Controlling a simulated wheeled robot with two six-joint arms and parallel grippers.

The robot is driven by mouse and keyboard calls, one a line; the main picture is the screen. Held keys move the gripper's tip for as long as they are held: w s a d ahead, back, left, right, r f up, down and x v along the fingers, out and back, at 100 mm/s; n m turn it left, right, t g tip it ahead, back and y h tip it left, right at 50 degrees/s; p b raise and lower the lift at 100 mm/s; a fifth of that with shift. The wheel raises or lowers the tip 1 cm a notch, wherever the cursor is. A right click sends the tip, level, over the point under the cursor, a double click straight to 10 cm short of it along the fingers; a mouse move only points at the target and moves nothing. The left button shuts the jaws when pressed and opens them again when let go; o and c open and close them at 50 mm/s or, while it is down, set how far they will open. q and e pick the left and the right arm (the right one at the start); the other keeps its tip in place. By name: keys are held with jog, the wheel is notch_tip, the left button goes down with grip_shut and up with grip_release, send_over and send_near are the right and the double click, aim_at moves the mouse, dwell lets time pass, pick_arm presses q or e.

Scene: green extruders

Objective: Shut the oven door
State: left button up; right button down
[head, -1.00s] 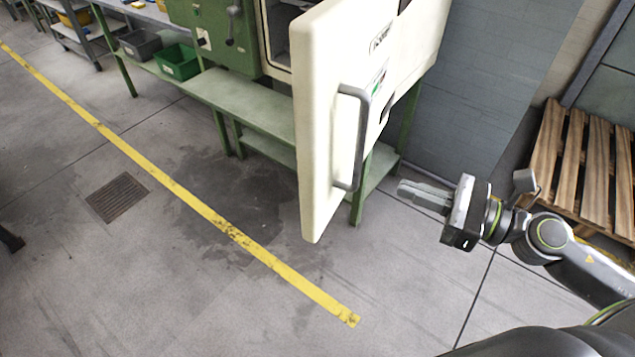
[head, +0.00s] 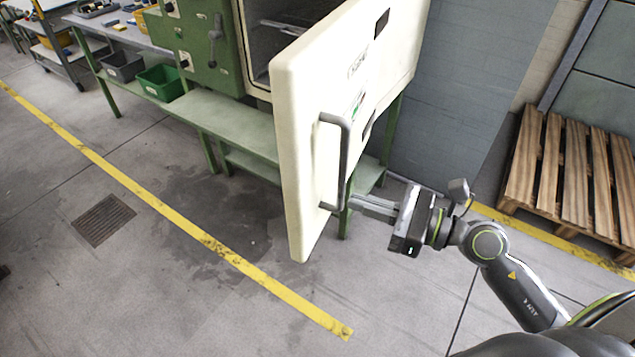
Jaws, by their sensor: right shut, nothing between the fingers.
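The cream oven door (head: 300,150) stands wide open, swung out toward me, its outer face turned to the right. A grey bar handle (head: 344,160) runs upright on that face. The oven's cavity (head: 268,40) shows behind the door's left edge. My right gripper (head: 362,206) is shut and empty, its fingers pointing left at the lower end of the handle. Whether the fingertips touch the handle or door I cannot tell. My left gripper is not in view.
A green bench (head: 235,120) stands under the oven. A green bin (head: 160,82) sits on the shelf at the left. The floor in front is clear, with a drain grate (head: 103,220).

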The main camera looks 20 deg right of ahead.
aim_at(301, 184)
jog(key=p+x, duration=0.2)
jog(key=x, duration=0.5)
jog(key=shift+a+r+p, duration=0.1)
jog(key=shift+r+p, duration=0.05)
jog(key=shift+p, duration=0.2)
jog(key=shift+x, duration=0.85)
jog(key=shift+w, duration=0.1)
